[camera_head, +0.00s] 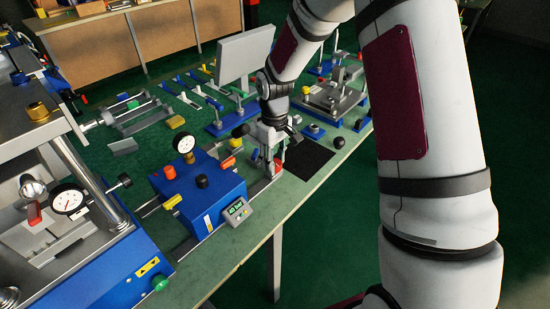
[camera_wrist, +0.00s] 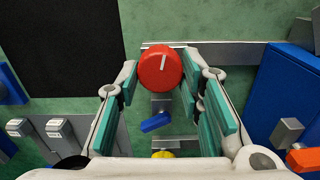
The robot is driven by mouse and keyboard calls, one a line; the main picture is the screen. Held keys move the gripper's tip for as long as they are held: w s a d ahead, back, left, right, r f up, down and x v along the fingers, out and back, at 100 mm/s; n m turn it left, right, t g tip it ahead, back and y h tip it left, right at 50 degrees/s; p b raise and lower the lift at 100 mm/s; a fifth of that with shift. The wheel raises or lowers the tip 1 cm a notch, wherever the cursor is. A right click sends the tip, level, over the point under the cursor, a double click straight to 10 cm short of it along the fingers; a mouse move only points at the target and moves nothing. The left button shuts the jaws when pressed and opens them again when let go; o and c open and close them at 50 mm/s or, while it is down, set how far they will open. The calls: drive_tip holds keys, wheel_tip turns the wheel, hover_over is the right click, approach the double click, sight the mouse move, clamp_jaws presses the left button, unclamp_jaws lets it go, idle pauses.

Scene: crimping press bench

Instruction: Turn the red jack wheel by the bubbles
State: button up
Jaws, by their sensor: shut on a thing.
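The red jack wheel (camera_wrist: 160,66), a round knob with a white line on its top, sits between my fingertips in the wrist view. My gripper (camera_wrist: 160,78) is shut on it, with the teal-padded fingers on its left and right sides. In the head view my gripper (camera_head: 267,158) reaches down to the bench edge, and a bit of red (camera_head: 279,163) shows beside the fingers. The white line on the wheel points nearly straight up the wrist picture, tilted slightly right. I cannot make out any bubbles in either view.
A blue lever (camera_wrist: 155,122) and a yellow knob (camera_wrist: 162,154) lie below the wheel in the wrist view. A blue box with a gauge (camera_head: 205,195) stands left of my gripper, and a black mat (camera_head: 309,160) lies to the right.

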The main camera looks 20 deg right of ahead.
drive_tip(key=shift+n+p, duration=0.35)
drive_tip(key=shift+n, duration=1.25)
drive_tip(key=o, duration=1.2)
drive_tip(key=shift+c, duration=0.2)
wheel_tip(320, 180, up, 12)
